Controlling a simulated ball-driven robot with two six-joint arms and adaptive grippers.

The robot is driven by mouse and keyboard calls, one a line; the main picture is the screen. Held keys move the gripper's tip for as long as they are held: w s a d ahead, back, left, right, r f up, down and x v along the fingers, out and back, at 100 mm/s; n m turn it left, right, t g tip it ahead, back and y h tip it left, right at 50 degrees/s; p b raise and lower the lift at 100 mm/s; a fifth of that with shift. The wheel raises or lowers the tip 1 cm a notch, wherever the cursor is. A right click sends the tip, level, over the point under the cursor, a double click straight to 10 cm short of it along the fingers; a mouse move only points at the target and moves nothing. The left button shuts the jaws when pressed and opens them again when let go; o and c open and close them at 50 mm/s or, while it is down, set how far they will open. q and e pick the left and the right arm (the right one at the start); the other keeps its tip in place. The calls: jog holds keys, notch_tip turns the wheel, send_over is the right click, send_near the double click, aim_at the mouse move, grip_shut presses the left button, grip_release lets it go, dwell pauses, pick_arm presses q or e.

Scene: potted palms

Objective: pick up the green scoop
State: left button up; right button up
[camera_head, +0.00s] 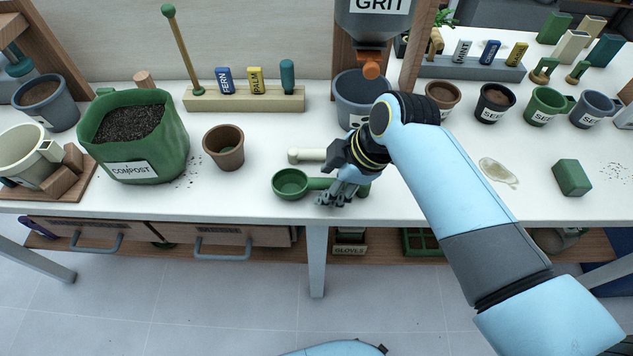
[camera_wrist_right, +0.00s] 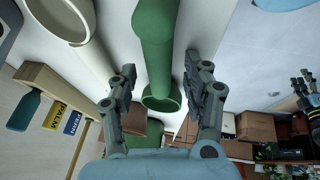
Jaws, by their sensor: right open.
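The green scoop (camera_head: 290,184) lies on the white bench top, its round bowl to the left and its handle running right beneath my right gripper. My right gripper (camera_head: 338,194) is open at the handle, and its fingers hide part of it. In the right wrist view the green handle (camera_wrist_right: 155,40) runs between the two spread fingers (camera_wrist_right: 159,76), with a gap on each side. I cannot tell how high the fingertips are above the bench.
A cream handle-like piece (camera_head: 307,155) lies just behind the scoop. A brown pot (camera_head: 223,147) and the green compost bag (camera_head: 135,135) stand to the left. A grey-blue pot (camera_head: 355,98) stands behind, under the grit hopper (camera_head: 375,22). The bench's front edge is close.

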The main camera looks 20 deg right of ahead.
grip_shut()
dwell(0.3)
jog(key=shift+r, duration=0.2)
jog(key=shift+r, duration=0.35)
jog(key=v, duration=0.3)
jog(key=shift+w+r, duration=0.25)
jog(key=shift+r, duration=0.2)
jog(key=s+d+r, duration=0.4)
jog(key=d+r, duration=0.2)
jog(key=d, duration=0.3)
jog(key=shift+d+r, duration=0.25)
jog(key=shift+d, duration=0.15)
